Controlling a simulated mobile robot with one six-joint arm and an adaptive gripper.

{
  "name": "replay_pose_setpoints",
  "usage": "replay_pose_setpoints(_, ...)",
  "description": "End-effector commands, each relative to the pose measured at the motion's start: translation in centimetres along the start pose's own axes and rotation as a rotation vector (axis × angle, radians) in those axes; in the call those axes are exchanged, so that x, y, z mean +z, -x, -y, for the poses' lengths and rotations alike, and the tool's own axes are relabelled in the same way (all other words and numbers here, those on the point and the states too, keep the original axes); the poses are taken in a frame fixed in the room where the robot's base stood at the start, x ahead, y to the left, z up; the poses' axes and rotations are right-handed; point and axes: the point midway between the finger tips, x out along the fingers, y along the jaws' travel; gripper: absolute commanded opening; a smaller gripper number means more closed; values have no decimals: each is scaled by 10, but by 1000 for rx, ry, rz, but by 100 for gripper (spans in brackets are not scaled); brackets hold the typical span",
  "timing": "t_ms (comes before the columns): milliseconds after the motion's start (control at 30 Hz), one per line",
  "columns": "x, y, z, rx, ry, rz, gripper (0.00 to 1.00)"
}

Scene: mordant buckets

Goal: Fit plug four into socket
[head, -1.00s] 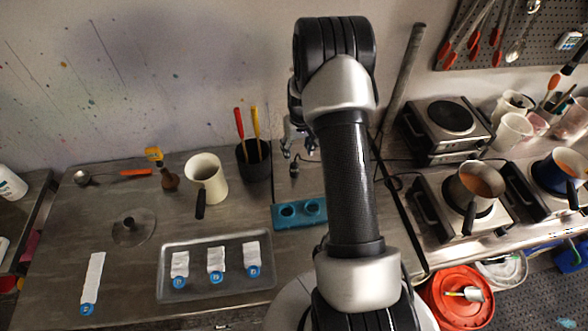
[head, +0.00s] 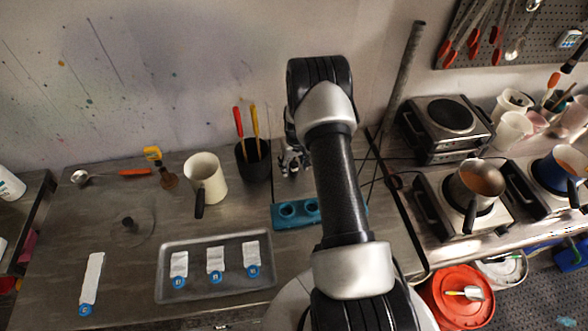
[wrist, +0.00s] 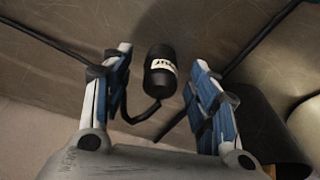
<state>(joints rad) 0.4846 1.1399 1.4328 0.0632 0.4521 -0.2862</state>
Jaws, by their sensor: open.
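A black cylindrical plug (wrist: 161,74) with a white printed label shows in the wrist view, its black cable curving below it. I cannot read the label for certain. My gripper (wrist: 162,57) is open, with one finger on each side of the plug and a gap visible on both sides. In the head view my gripper (head: 294,163) is low over the back of the table, right of the black utensil cup, and hides the plug. A socket is not clearly identifiable in either view; a teal block (head: 277,221) with round holes lies in front of the gripper, partly behind my arm.
The black utensil cup (head: 252,172) and cream pitcher (head: 207,178) stand left of the gripper; the cup is also close in the wrist view (wrist: 262,125). A metal tray (head: 213,291) holds white strips. Hot plates (head: 447,130) stand right. Dark cables cross the table.

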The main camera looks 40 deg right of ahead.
Motion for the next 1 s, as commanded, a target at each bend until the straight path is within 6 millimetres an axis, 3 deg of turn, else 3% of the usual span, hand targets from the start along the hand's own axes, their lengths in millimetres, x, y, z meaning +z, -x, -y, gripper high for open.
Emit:
replay_pose_setpoints(100, 0, 0, 0, 0, 0, 0, 53)
replay_pose_setpoints(800, 0, 0, 0, 0, 0, 0, 6)
replay_pose_setpoints(1000, 0, 1, 0, 0, 0, -1, 6)
